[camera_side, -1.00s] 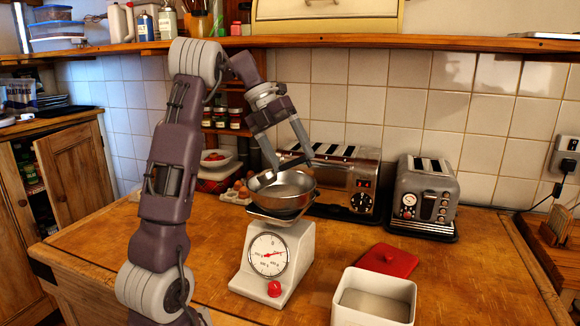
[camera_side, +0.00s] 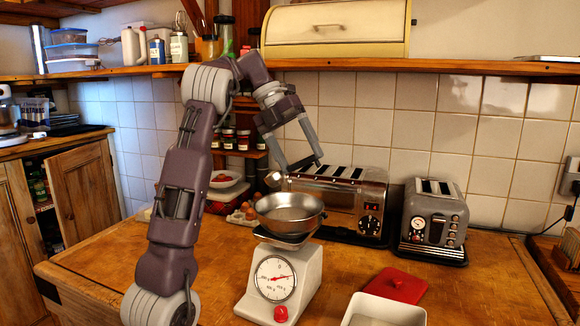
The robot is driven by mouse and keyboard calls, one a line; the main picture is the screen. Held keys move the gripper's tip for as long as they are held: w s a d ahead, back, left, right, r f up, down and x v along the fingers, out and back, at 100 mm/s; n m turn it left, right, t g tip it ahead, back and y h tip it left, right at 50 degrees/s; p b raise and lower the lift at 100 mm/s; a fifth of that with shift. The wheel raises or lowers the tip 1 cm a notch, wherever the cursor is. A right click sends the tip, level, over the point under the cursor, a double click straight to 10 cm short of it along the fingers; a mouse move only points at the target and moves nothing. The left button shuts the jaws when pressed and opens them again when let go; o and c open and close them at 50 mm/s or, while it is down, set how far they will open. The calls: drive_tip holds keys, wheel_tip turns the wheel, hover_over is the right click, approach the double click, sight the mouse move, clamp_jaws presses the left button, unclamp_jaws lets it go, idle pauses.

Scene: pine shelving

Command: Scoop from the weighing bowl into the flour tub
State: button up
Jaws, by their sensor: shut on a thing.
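The weighing bowl (camera_side: 290,222), a shiny steel bowl, sits upright on the white dial scale (camera_side: 276,282) on the wooden counter. The flour tub (camera_side: 416,313) is a white square tub at the bottom edge, open at the top and partly cut off by the frame. Its inside looks pale. My gripper (camera_side: 302,164) is above the bowl, apart from it, and shut on a small dark-handled scoop (camera_side: 273,179). The scoop end shows a pale patch over the bowl's left rim; its contents are too small to make out.
A red lid (camera_side: 397,285) lies on the counter behind the tub. A long toaster (camera_side: 340,205) and a smaller toaster (camera_side: 433,215) stand behind, against the tiles. Eggs (camera_side: 247,211) sit left of the bowl. A shelf (camera_side: 470,67) crosses above. The counter's front right is clear.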

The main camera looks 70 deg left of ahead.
drive_tip(key=w+d+f+m+g, duration=0.1)
drive_tip(key=w+d+f+m, duration=0.1)
drive_tip(key=w+d, duration=0.35)
drive_tip(key=w+d+f+m+g, duration=0.1)
drive_tip(key=w+d+f+m, duration=0.1)
drive_tip(key=d, duration=0.6)
drive_tip(key=s+d+f+m+g+y, duration=0.1)
drive_tip(key=s+d+f+m, duration=0.15)
drive_tip(key=d+f, duration=0.4)
drive_tip(key=s+d+f+m+y, duration=0.1)
drive_tip(key=d+f+m+y, duration=0.15)
drive_tip(key=d, duration=0.65)
drive_tip(key=s+d+f+m+g+y, duration=0.1)
drive_tip(key=d+f+m, duration=0.2)
drive_tip(key=d+f, duration=0.4)
drive_tip(key=w+a+r+g+h, duration=0.2)
drive_tip(key=a+r+g+h, duration=0.1)
drive_tip(key=h, duration=0.4)
drive_tip(key=w+a+r+g+h, duration=0.2)
drive_tip(key=a+r+h, duration=0.3)
drive_tip(key=h, duration=0.3)
drive_tip(key=shift+a+r+g, duration=0.2)
drive_tip(key=shift+a+g, duration=0.2)
drive_tip(key=shift+a, duration=0.45)
drive_tip(key=shift+h, duration=0.25)
